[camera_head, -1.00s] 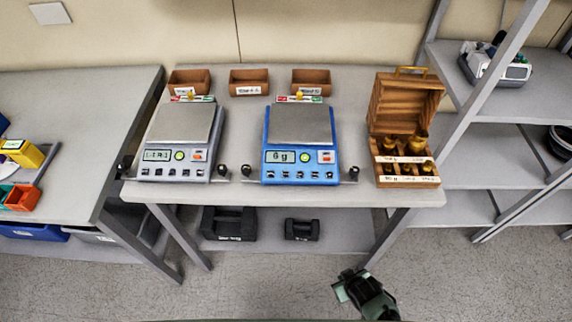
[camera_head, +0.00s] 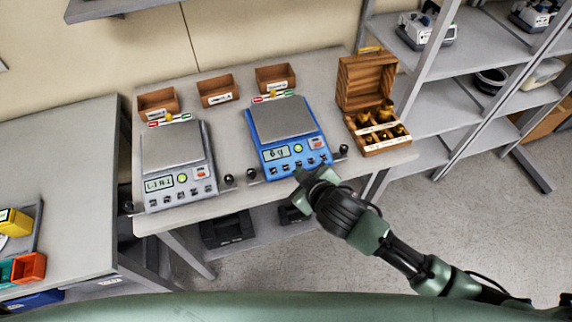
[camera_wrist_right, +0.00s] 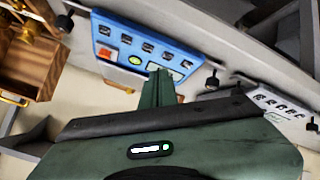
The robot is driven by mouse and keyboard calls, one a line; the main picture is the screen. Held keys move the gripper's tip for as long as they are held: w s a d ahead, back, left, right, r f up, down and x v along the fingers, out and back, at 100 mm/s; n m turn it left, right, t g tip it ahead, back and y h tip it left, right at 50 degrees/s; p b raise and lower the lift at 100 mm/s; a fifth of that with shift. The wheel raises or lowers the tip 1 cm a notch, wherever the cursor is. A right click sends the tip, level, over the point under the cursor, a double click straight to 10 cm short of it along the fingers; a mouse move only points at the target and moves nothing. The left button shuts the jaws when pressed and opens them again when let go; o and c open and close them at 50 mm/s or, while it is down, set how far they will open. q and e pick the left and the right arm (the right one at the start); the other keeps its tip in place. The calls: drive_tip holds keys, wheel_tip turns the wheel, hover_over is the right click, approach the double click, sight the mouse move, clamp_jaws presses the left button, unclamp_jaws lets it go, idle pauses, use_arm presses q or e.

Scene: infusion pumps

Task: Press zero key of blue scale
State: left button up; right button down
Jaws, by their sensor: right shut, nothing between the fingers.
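The blue scale (camera_head: 288,133) stands on the bench with a bare grey pan, and its display appears to read 0 g. A green round button, a red-marked key and a row of dark keys are on its front panel. My right gripper (camera_head: 302,176) is shut and empty, just in front of the panel's lower edge, partly covering that edge. In the right wrist view the blue scale (camera_wrist_right: 150,42) appears upside down, with the shut fingertips (camera_wrist_right: 160,75) overlapping its panel near the display. I cannot tell whether they touch it. My left gripper is out of view.
A grey scale (camera_head: 175,160) stands left of the blue one. A wooden weight box (camera_head: 365,80) is open to the right. Three brown bins (camera_head: 217,92) line the bench's back. Dark knobs (camera_head: 343,150) stick up at the bench front. Dark blocks (camera_head: 228,231) sit on the lower shelf.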

sight(286, 167)
wheel_tip(286, 167, up, 5)
drive_tip(key=w+a+n+t+y+p, duration=0.1)
drive_tip(key=w+a+n+y, duration=0.1)
drive_tip(key=n, duration=0.2)
drive_tip(key=shift+w+n, duration=0.3)
drive_tip(key=shift+n, duration=0.1)
drive_tip(key=f+b, duration=0.2)
drive_tip(key=w+f+b, duration=0.1)
drive_tip(key=f+b, duration=0.2)
drive_tip(key=w+f+b, duration=0.1)
drive_tip(key=f+b, duration=0.1)
drive_tip(key=f, duration=0.1)
drive_tip(key=shift+a+b, duration=0.3)
drive_tip(key=shift+b, duration=0.05)
drive_tip(key=shift+w+f+b, duration=0.15)
drive_tip(key=shift+f+b, duration=0.15)
idle(1.2)
drive_tip(key=shift+w+a+f, duration=0.1)
drive_tip(key=shift+f, duration=0.3)
